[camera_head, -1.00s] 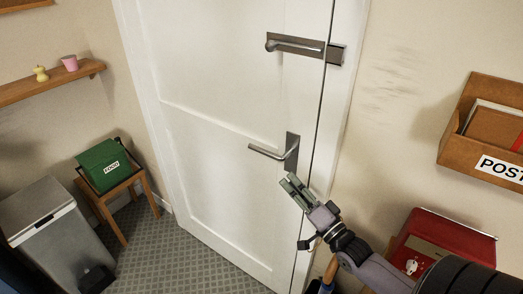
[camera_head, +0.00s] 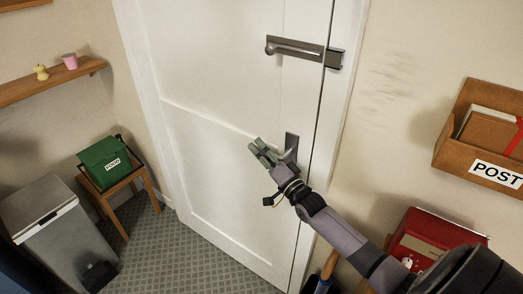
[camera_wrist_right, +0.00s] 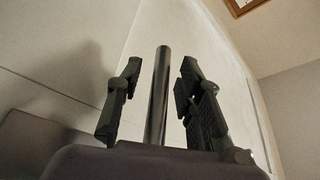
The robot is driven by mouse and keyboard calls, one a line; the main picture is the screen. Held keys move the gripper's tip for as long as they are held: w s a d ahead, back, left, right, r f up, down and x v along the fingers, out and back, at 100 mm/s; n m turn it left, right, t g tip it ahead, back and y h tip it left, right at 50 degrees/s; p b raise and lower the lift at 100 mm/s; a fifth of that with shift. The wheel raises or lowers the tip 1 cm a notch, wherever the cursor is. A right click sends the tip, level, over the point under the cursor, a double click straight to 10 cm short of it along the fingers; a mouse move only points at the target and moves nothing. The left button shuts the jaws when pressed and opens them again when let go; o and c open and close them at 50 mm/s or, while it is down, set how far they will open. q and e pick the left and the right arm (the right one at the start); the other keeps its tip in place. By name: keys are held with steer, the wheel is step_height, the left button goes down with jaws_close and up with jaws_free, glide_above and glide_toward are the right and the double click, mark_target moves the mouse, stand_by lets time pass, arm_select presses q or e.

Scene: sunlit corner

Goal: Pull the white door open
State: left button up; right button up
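The white door (camera_head: 215,100) looks shut, flush with its white frame. Its grey lever handle (camera_head: 291,146) is near the right edge, the lever mostly hidden behind my right gripper (camera_head: 260,150). A grey metal bolt (camera_head: 297,44) sits higher on the door and reaches across the gap to a keeper on the frame. In the right wrist view the dark lever bar (camera_wrist_right: 158,95) stands between the two spread fingers of the right gripper (camera_wrist_right: 160,69), with space showing on both sides. My left gripper is not in view.
A wooden post box (camera_head: 478,135) and a red box (camera_head: 430,238) are right of the door. A green food box (camera_head: 102,162) on a stool, a grey bin (camera_head: 55,225) and a wall shelf (camera_head: 50,80) are on the left.

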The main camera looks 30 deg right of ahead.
jaws_close()
stand_by(0.5)
stand_by(0.4)
